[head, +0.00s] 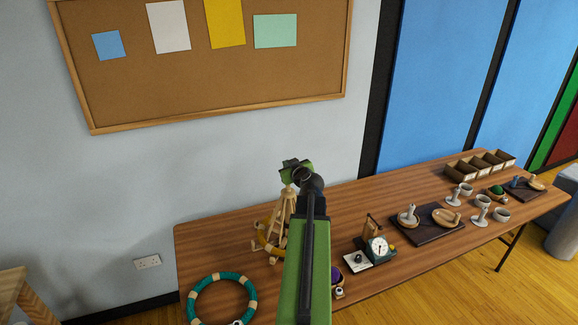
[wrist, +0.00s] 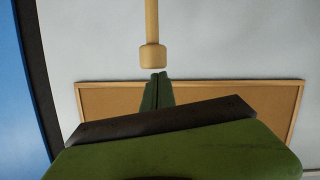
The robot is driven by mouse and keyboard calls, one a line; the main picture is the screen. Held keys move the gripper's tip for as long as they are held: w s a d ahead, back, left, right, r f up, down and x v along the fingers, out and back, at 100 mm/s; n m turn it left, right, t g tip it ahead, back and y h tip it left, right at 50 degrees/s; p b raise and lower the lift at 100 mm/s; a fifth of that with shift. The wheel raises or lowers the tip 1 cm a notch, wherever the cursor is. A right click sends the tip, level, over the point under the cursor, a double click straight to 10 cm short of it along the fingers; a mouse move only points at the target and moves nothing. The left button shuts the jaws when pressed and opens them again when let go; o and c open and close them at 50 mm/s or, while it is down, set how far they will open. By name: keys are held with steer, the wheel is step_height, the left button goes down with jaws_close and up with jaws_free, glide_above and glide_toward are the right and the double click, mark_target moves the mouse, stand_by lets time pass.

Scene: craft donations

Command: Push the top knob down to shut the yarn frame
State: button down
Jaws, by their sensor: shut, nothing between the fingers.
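The wooden yarn frame (head: 283,222) stands upright at the back left of the table, its pale struts spread out towards the bottom. In the head view my gripper (head: 293,167) is over the top of the frame and hides most of the knob area. My gripper also shows in the wrist view (wrist: 158,75), with its dark green fingers together and empty. The fingertips are very close to the knob's end; I cannot tell whether they touch.
A teal ring (head: 222,275) lies front left on the table (head: 335,222). A small scale (head: 378,249), a dark tray (head: 430,236), cups and an open-topped box (head: 480,165) stand to the right. A cork board (head: 200,70) hangs behind.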

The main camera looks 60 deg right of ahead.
steer(key=f+b, duration=0.4)
steer(key=shift+s+f+b, duration=0.2)
steer(key=shift+f+b, duration=0.15)
steer(key=shift+s+a+r, duration=0.1)
steer(key=shift+a+r, duration=0.1)
